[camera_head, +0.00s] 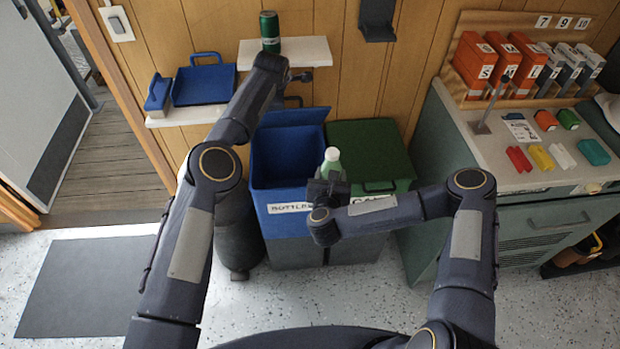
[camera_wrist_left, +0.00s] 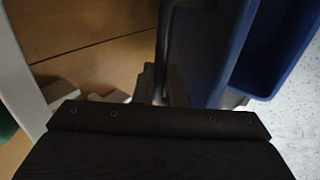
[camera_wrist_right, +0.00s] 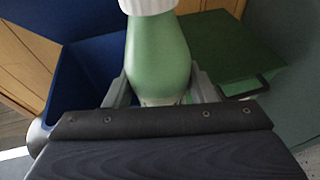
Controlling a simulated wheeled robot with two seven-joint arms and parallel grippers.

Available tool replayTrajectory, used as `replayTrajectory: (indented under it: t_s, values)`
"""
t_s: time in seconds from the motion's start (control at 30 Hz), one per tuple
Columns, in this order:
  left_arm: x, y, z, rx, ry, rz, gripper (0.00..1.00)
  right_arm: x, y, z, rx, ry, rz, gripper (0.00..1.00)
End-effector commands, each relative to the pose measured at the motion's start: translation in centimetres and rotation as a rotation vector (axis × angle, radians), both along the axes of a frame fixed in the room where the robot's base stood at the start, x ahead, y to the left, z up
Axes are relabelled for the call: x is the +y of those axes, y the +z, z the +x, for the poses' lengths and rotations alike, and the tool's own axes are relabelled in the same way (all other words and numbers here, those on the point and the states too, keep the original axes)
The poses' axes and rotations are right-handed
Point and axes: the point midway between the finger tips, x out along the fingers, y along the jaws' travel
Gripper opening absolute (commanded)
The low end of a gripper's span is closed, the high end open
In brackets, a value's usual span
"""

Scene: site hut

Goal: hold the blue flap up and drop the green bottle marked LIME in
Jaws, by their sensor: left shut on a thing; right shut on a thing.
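The blue bin (camera_head: 278,165), labelled BOTTLES, stands against the wall with its blue flap (camera_head: 294,118) raised at the back. My left gripper (camera_head: 292,100) is shut on the flap's handle; the flap also shows in the left wrist view (camera_wrist_left: 207,45). My right gripper (camera_head: 328,185) is shut on the green bottle (camera_head: 331,162), which has a white cap and stands upright in the jaws. In the right wrist view the bottle (camera_wrist_right: 158,55) is close up, with the open blue bin behind it to the left. Its label cannot be read.
A green bin (camera_head: 370,150) with its lid down stands right of the blue bin. A shelf (camera_head: 305,50) with a green can (camera_head: 269,32) is above. A counter (camera_head: 500,160) with coloured blocks is at the right.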

Motion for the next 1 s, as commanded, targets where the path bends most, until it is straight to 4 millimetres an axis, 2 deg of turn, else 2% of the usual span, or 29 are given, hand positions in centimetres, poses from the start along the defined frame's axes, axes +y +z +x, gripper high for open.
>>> replayTrajectory:
  t_s: [0.2,0.5,0.8,1.0]
  values:
    - [0.1,0.0,0.0,-0.001,0.0,0.004,0.0,1.8,-0.2,4.9,-0.002,-0.001,0.0,0.32]
    - [0.2,0.0,0.0,-0.001,0.0,0.004,0.0,4.1,-0.5,10.9,-0.001,0.001,0.0,0.32]
    - [0.2,0.0,0.0,0.0,0.0,0.004,0.0,4.0,-5.8,10.9,0.002,0.001,-0.001,0.32]
    - [0.2,0.0,0.0,0.0,0.0,0.004,0.0,4.0,-7.4,10.9,0.001,0.001,0.0,0.32]
